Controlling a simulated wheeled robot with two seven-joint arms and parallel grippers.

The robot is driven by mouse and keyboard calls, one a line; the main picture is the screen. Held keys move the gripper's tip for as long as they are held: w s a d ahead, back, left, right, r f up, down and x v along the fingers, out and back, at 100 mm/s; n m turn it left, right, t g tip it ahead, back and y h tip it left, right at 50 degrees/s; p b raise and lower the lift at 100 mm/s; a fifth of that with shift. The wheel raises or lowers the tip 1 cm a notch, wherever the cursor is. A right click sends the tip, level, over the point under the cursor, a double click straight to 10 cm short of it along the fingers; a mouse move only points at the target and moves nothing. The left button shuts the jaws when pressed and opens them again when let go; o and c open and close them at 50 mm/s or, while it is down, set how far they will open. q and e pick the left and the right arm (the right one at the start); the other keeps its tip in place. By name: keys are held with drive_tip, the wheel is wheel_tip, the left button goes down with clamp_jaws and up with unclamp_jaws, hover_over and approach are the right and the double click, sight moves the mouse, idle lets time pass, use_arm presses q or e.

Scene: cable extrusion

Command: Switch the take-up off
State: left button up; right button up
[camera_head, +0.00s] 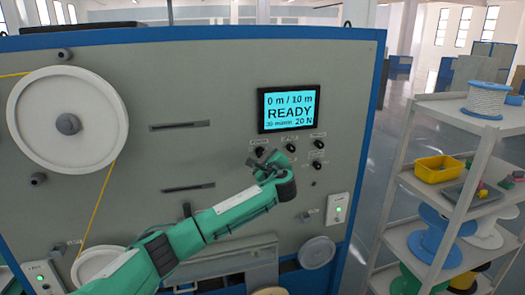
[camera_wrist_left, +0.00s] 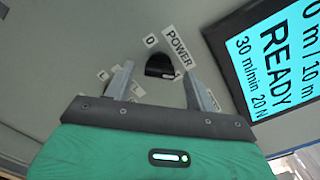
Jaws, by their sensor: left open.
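The grey take-up panel has a lit display (camera_head: 289,109) reading "0 m / 10 m", "READY", "30 m/min 20 N". Below it are several black knobs, including one at the upper right (camera_head: 318,144). My left gripper (camera_head: 262,160) is at the panel just below the display, covering part of the knob group. In the left wrist view its two fingers (camera_wrist_left: 160,80) are apart, with a black knob (camera_wrist_left: 159,66) labelled "POWER" between them. A "0" label sits beside "POWER". Whether the fingers touch the knob I cannot tell. My right gripper is not in view.
A white reel (camera_head: 66,120) with a yellow cable is on the panel's left. A small switch box (camera_head: 338,208) with a green light is at lower right. A shelf rack (camera_head: 480,150) with spools and a yellow bin (camera_head: 437,169) stands to the right.

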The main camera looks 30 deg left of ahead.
use_arm(q)
drive_tip(key=shift+w+a, duration=0.45)
drive_tip(key=shift+a, duration=0.1)
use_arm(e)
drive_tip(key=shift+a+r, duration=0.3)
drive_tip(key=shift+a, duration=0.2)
use_arm(q)
drive_tip(key=shift+c, duration=0.5)
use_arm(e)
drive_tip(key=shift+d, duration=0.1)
use_arm(q)
drive_tip(key=c, duration=0.9)
drive_tip(key=shift+f, duration=0.15)
drive_tip(key=n+b, duration=1.8)
drive_tip(key=b, duration=0.3)
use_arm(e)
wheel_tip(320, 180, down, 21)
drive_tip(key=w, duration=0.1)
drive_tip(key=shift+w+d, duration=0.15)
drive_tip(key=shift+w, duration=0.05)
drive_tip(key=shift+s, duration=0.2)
